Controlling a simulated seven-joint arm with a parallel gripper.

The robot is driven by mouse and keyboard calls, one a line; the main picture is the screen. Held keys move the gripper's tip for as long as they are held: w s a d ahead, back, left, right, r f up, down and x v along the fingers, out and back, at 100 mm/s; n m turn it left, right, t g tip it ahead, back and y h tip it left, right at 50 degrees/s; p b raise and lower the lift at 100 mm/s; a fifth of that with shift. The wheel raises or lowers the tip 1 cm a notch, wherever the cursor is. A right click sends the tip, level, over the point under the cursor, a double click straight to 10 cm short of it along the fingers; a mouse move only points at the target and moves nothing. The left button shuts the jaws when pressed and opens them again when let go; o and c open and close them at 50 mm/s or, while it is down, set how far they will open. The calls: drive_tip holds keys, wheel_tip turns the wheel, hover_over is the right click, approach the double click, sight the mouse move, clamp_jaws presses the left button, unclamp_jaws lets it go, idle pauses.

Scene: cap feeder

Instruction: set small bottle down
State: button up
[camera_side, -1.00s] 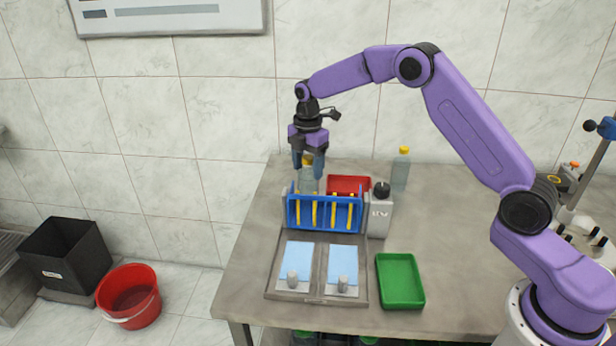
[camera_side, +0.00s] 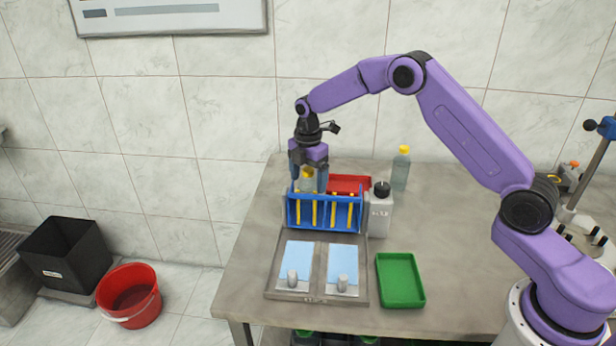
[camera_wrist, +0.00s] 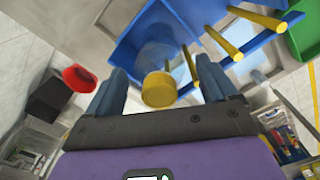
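The small bottle (camera_side: 307,185) is clear with a yellow cap. It stands upright at the back left of the blue rack (camera_side: 325,226), whose front partly hides its lower part, so its base cannot be seen. My gripper (camera_side: 309,187) points down over it, with one finger on each side of the bottle. In the wrist view the yellow cap (camera_wrist: 158,89) lies between the two spread fingers, with a gap on both sides. The gripper is open around the bottle.
A green tray (camera_side: 400,281) and two blue pads (camera_side: 296,262) lie in front.

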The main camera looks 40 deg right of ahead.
wheel_tip(320, 180, up, 12)
drive_tip(key=shift+r, duration=0.1)
drive_tip(key=s+a+r+m, duration=0.2)
drive_tip(key=s+a, duration=0.2)
drive_tip(key=s, duration=0.6)
drive_tip(key=s+a+r+m, duration=0.2)
drive_tip(key=s+a, duration=0.2)
drive_tip(key=s, duration=0.7)
drive_tip(key=s+d+f+m, duration=0.1)
drive_tip(key=s+d+f, duration=0.1)
drive_tip(key=s, duration=0.9)
drive_tip(key=s+d+f+m, duration=0.2)
drive_tip(key=s+d, duration=0.3)
drive_tip(key=s, duration=0.7)
drive_tip(key=shift+m, duration=0.3)
